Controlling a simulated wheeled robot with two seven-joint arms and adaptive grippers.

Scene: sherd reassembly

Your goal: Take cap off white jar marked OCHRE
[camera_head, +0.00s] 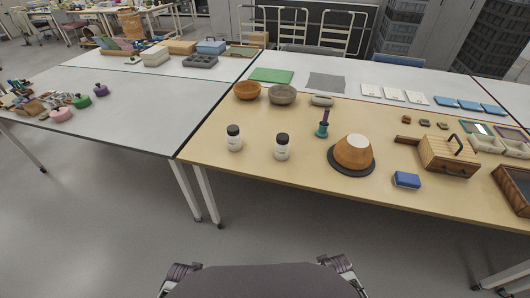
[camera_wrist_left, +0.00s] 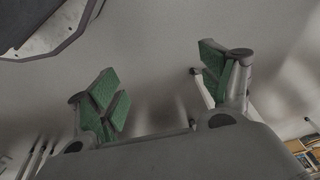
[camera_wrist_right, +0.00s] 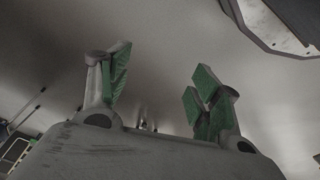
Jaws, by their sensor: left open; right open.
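Two white jars with black caps stand upright on the wooden table (camera_head: 240,170), near its left front part. One white jar (camera_head: 234,144) stands at the left, its black cap (camera_head: 233,130) on top. The other white jar (camera_head: 282,152) stands to its right, its black cap (camera_head: 282,138) on top. Their labels are too small to read, so I cannot tell which is marked OCHRE. My left gripper (camera_wrist_left: 160,90) is open and empty in the left wrist view. My right gripper (camera_wrist_right: 158,90) is open and empty in the right wrist view. Both are away from the jars.
A blue block (camera_head: 406,180) and a slatted wooden box (camera_head: 446,157) lie further right. The table's front edge is clear before the jars.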

